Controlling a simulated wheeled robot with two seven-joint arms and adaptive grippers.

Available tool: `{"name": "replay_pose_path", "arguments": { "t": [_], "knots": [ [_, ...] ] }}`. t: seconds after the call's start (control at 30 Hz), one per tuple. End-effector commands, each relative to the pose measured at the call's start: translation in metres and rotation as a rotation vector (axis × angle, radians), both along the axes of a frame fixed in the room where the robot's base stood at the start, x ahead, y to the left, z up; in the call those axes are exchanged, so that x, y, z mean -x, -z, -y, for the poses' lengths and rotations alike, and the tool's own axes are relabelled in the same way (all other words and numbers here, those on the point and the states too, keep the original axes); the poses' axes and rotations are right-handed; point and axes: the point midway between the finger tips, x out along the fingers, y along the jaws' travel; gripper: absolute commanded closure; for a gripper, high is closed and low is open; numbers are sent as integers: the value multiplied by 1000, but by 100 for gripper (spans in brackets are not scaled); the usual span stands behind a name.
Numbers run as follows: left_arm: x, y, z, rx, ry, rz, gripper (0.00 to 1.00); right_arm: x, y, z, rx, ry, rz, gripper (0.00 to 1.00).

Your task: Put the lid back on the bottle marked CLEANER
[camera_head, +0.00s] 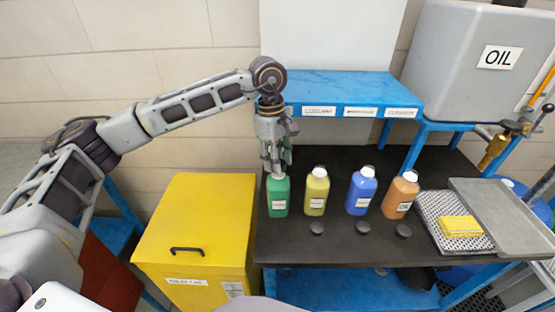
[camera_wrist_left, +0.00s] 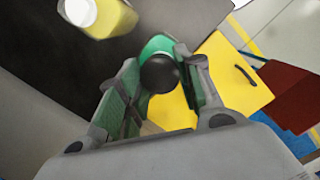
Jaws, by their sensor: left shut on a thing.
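Four-sided choice of bottles stands in a row on the dark bench: a green bottle (camera_head: 278,198), a yellow bottle (camera_head: 316,193), a blue bottle (camera_head: 361,192) and an orange bottle (camera_head: 400,196). Their labels are too small to read, so I cannot tell which says CLEANER. My left gripper (camera_head: 274,170) points down at the top of the green bottle. In the left wrist view it is shut on a dark round lid (camera_wrist_left: 160,74), with the green bottle (camera_wrist_left: 156,46) below. I cannot tell whether the lid touches the neck. My right gripper is not in view.
Dark lids lie in front of the yellow bottle (camera_head: 317,228), the blue bottle (camera_head: 362,227) and the orange bottle (camera_head: 403,231). A perforated tray (camera_head: 430,207) with a yellow sponge (camera_head: 461,226) is at right. A yellow bin (camera_head: 206,218) stands left of the bench.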

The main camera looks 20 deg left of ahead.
Motion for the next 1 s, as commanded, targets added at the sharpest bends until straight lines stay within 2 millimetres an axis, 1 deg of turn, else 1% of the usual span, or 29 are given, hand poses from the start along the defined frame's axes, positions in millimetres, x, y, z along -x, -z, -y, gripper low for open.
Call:
{"name": "replay_pose_path", "arguments": {
  "t": [0.5, 1.0],
  "knots": [
    [0, 3, 0, 0, 0, 0, 74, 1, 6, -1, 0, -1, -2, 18],
    [0, 3, 0, 0, 0, 0, 74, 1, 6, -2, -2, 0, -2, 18]
  ]
}}
